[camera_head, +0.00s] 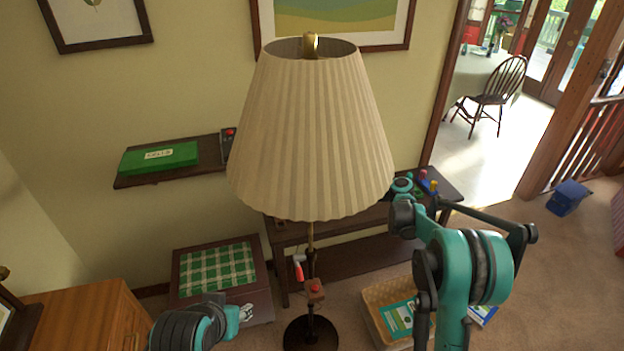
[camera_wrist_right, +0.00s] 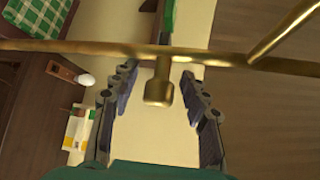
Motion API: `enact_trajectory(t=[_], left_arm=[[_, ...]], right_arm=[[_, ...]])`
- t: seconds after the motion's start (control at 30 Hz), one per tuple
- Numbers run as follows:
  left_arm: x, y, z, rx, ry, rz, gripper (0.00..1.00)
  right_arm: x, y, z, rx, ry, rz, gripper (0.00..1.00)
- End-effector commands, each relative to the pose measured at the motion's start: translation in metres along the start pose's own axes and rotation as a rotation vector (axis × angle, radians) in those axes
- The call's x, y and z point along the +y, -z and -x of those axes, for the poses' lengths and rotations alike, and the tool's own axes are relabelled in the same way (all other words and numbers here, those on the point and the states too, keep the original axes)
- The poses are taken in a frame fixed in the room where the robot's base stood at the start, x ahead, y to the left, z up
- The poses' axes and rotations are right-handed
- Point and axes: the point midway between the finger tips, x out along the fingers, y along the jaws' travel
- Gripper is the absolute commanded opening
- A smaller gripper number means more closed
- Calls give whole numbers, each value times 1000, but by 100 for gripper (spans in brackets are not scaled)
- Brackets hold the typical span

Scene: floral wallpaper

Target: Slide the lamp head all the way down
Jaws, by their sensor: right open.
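The floor lamp has a cream pleated lamp head (camera_head: 311,135) with a brass finial, high on a thin upright pole (camera_head: 310,240). A red lever (camera_head: 298,268) and a small brown block with a red button (camera_head: 315,290) sit low on the pole, above the dark round base (camera_head: 310,334). In the right wrist view my right gripper (camera_wrist_right: 157,85) is open, its fingers on either side of a short brass knob (camera_wrist_right: 159,92) on a brass rod (camera_wrist_right: 110,50). I cannot tell whether they touch it. In the head view that gripper is hidden.
Behind the lamp is a low dark shelf (camera_head: 345,257) with small items. A chest with a green plaid top (camera_head: 217,270) stands left of it. A wicker basket (camera_head: 385,292) sits right of the base. A wall shelf holds a green box (camera_head: 159,157).

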Motion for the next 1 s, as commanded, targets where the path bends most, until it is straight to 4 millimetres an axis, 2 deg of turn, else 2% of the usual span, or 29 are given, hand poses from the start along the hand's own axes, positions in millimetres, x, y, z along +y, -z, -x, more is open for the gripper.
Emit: enact_trajectory(t=[0.1,0.2,0.5,0.53,0.7,1.0], left_arm=[[0,-2,-2,0,0,0,40],[0,-2,-3,0,0,0,40],[0,-2,-3,0,0,0,40],[0,-2,-3,0,0,0,40],[0,-2,-3,0,0,0,40],[0,-2,-3,0,0,0,40]], right_arm=[[1,0,-17,-1,-1,1,46],[0,1,-25,1,0,1,46],[0,1,-29,2,0,1,46],[0,1,-28,2,-1,1,43],[0,1,-28,2,-1,1,0],[0,0,-28,2,-1,1,0]])
